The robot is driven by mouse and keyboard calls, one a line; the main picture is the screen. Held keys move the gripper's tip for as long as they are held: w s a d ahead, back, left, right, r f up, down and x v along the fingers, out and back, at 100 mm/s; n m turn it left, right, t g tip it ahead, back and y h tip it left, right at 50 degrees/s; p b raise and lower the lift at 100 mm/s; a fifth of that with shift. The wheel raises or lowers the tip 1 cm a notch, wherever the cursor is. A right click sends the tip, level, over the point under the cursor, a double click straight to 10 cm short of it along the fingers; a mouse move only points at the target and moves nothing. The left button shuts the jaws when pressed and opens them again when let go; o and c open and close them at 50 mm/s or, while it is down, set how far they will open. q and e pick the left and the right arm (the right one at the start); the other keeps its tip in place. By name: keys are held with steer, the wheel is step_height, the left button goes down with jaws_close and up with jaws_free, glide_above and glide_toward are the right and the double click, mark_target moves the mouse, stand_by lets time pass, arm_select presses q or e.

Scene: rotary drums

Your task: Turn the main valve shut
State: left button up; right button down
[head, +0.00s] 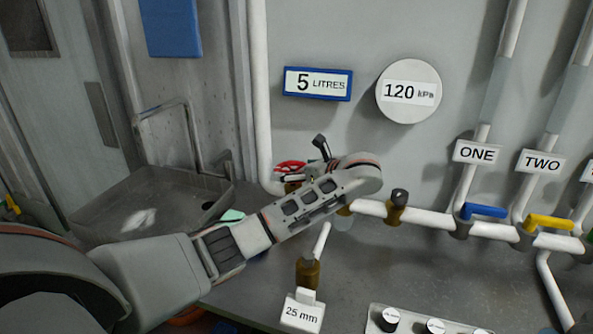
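A red valve handle (289,166) shows on the white pipe near the foot of the tall white riser. It is the likely main valve, though no label on it is readable. My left arm reaches in from the lower left and hides part of the valve and pipe. A dark finger of my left gripper (321,147) shows just right of the red handle. The rest of the gripper is hidden behind my wrist. I cannot tell whether it touches the handle or how far it is open. My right gripper is out of view.
Along the pipe to the right are a brass fitting (396,208), a blue handle (484,211) and a yellow handle (549,222). A sign reads 5 litres (318,84); a round gauge reads 120 kPa (408,92). A sink (110,210) is left. A 25 mm label (303,312) stands in front.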

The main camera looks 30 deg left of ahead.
arm_select(q)
steer(key=shift+s+m+t, duration=0.1)
steer(key=shift+m+t, duration=0.2)
steer(key=shift+t, duration=0.1)
steer(key=m+t, duration=0.1)
steer(key=m+t+h, duration=0.2)
steer(key=shift+s+a, duration=0.25)
steer(key=shift+s+a+m+t+h, duration=0.1)
steer(key=shift+s+m+t+h, duration=0.05)
steer(key=shift+m+t+h, duration=1.7)
steer(key=shift+m+g, duration=0.25)
steer(key=shift+m, duration=0.1)
steer(key=o, duration=1.1)
